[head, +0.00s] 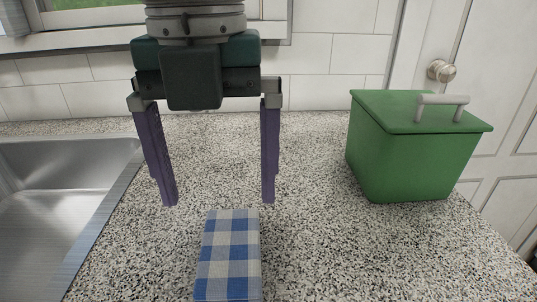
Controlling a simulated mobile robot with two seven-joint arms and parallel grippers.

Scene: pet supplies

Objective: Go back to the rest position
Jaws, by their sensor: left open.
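My left gripper (218,203) hangs pointing down in the upper middle of the head view. Its two purple fingers are wide apart, with nothing between them. A blue and white checkered block (229,258) lies on the speckled countertop (315,235) just below and in front of the fingertips in the picture. The fingers appear clear of it. Its near end is cut off by the bottom edge of the view. My right gripper is not in view.
A green lidded bin (415,150) with a grey handle stands on the counter at right, lid closed. A steel sink (60,200) is at left. A tiled wall (325,65) and window are behind, with a white door at right. The counter between block and bin is clear.

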